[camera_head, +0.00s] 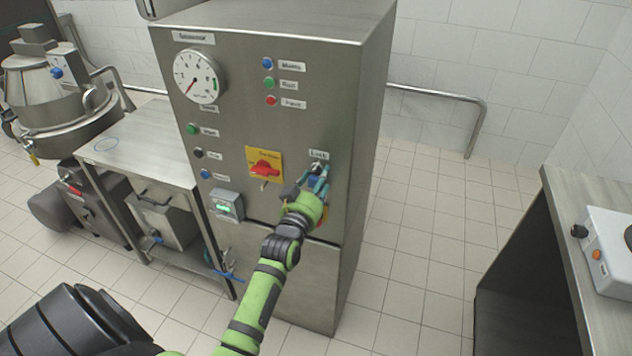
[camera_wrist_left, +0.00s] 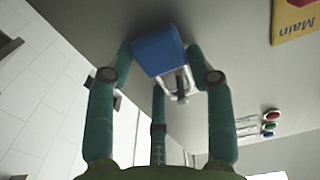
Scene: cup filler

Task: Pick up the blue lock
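The blue lock (camera_wrist_left: 158,52) is in the left wrist view, close to the grey cabinet face, with its metal shackle (camera_wrist_left: 181,84) beside a small metal fitting. My left gripper (camera_wrist_left: 160,50) has one teal finger against each side of the lock body, and a third finger shows below it. The fingers look closed on the lock. In the head view my left gripper (camera_head: 317,184) is at the cabinet front, just under the "Lock" label (camera_head: 319,155). There the fingers mostly hide the lock. My right gripper is not in view.
The steel cabinet (camera_head: 270,120) carries a gauge (camera_head: 199,77), several buttons and a red rotary switch (camera_head: 264,168) on a yellow plate, left of my gripper. A steel table (camera_head: 150,140) stands left, a dark-sided counter (camera_head: 570,230) right. Tiled floor between cabinet and counter is clear.

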